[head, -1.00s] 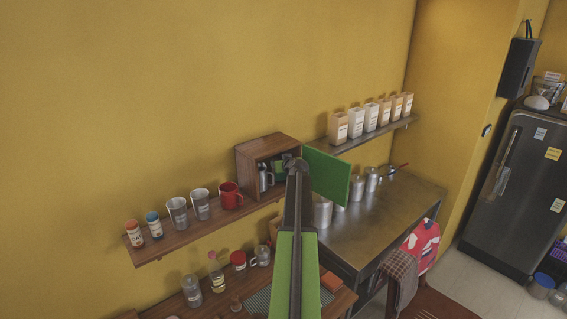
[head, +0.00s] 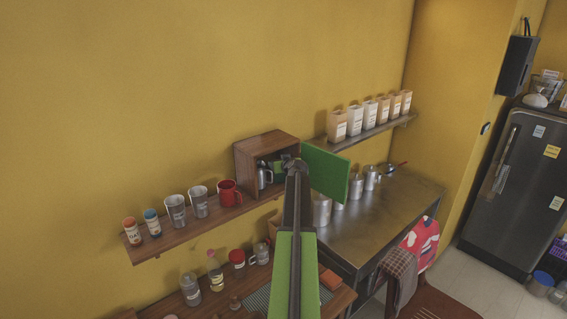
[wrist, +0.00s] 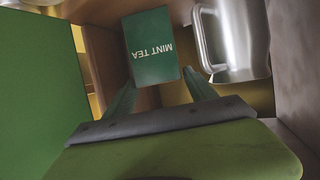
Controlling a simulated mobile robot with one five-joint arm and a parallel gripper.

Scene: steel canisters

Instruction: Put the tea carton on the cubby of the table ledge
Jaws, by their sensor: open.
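The tea carton (wrist: 152,48), a dark green box lettered MINT TEA, is inside the wooden cubby (head: 268,141). Its lettering appears upside down in the wrist view. My gripper (wrist: 160,84) is open, with one finger near each side of the carton's near end. I cannot tell whether either finger touches it. In the head view my gripper (head: 292,164) is at the cubby's mouth and hides most of the carton. The cubby's green door (head: 326,172) stands open to the right.
A steel mug (wrist: 238,38) stands close to the carton inside the cubby. A red mug (head: 229,193) and several cups and jars line the wall shelf (head: 190,232) to the left. Steel canisters (head: 322,211) stand on the metal table (head: 378,224) below the door.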

